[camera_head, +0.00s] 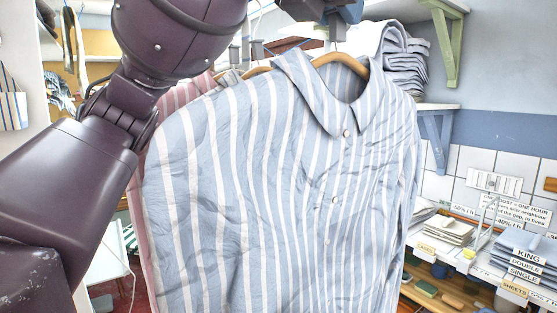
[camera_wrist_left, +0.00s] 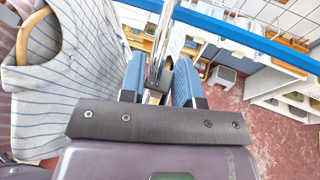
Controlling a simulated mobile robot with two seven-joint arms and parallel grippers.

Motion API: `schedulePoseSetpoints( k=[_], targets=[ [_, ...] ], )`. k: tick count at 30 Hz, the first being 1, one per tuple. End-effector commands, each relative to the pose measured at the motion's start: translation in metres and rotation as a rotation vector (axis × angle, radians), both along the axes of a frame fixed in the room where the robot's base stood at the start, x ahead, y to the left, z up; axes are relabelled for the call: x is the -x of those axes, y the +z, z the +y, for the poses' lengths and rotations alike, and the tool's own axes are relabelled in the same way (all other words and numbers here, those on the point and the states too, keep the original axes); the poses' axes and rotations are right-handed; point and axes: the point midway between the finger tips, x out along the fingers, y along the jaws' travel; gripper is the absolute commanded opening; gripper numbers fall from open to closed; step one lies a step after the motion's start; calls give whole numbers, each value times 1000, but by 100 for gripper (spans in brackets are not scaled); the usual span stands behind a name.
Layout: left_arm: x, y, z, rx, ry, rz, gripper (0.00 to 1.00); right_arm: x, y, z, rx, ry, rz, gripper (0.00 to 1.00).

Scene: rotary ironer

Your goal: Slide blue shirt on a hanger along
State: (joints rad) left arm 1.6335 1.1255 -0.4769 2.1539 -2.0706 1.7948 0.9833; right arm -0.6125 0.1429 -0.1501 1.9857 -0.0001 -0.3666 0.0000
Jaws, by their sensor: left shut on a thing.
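The blue-and-white striped shirt (camera_head: 265,190) hangs facing me on a wooden hanger (camera_head: 342,62), large in the middle of the head view. My left gripper (camera_head: 337,24) is at the top edge, just above the hanger's neck, and is shut on the hanger at its hook. In the left wrist view, the blue fingers (camera_wrist_left: 158,88) stand on both sides of a shiny metal rod; the exact grip point is partly hidden. A pale striped shirt (camera_wrist_left: 50,85) on a wooden hanger (camera_wrist_left: 32,32) shows at the left there. My right gripper is out of view.
A pink striped shirt (camera_head: 183,95) hangs close behind the blue one at the left. Folded striped linen (camera_head: 405,62) lies on a shelf at the upper right. A counter (camera_head: 460,245) with labelled stacks stands at the lower right. A blue bar (camera_wrist_left: 240,35) crosses the wrist view.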

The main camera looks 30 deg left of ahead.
Motion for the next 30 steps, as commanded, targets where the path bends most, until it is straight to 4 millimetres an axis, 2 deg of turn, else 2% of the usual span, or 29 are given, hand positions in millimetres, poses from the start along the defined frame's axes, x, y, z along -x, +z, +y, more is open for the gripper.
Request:
schedulePoseSetpoints(
  k=[8, 9, 14, 23, 30],
  targets=[
    [1, 1, -2, 0, 0, -1, 2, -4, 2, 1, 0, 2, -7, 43],
    [1, 1, -2, 0, 0, -1, 36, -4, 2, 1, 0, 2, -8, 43],
    [1, 1, -2, 0, 0, -1, 60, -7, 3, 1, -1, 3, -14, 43],
    [1, 0, -2, -1, 0, 1, 60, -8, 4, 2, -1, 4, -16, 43],
    [12, 3, -1, -1, 0, 0, 60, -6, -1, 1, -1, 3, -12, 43]
  ],
)
